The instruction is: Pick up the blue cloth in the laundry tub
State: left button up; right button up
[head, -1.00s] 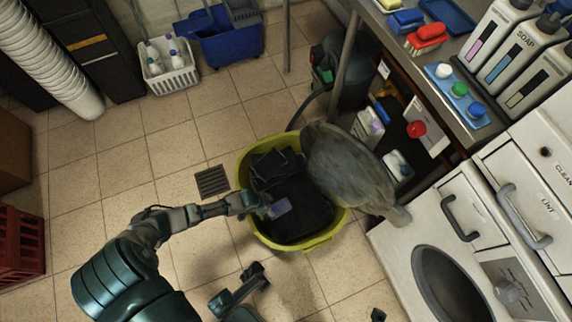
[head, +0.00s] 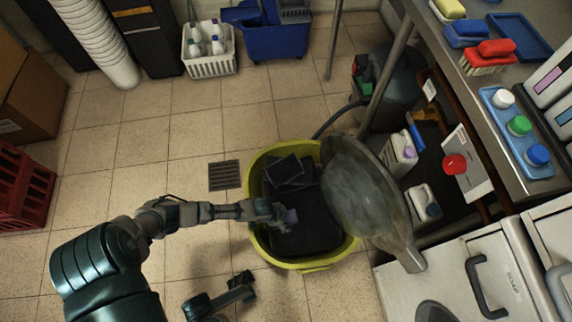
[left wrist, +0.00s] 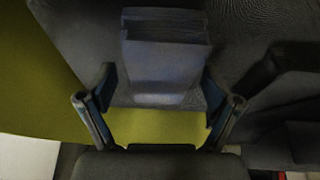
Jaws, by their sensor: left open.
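The yellow laundry tub (head: 312,267) stands on the tiled floor with dark grey and black cloths (head: 305,232) in it. The blue cloth (head: 291,217) is a small folded piece on top of the dark ones, partly hidden by my left gripper (head: 276,212) in the head view. In the left wrist view the cloth (left wrist: 165,72) looks grey-blue and stands out between and beyond the fingertips of my left gripper (left wrist: 160,100). The fingers are spread, one to each side of the cloth, with gaps showing.
A large grey oval object (head: 368,190) overhangs the tub's right side. A steel table (head: 505,165) and white cabinets (head: 455,265) stand at the right. A floor drain (head: 224,175) lies left of the tub.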

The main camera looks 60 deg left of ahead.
pick_arm(q)
jog(key=shift+a+f, duration=0.1)
jog(key=shift+f, duration=0.05)
jog(key=shift+c, duration=0.2)
jog(key=c, duration=1.2)
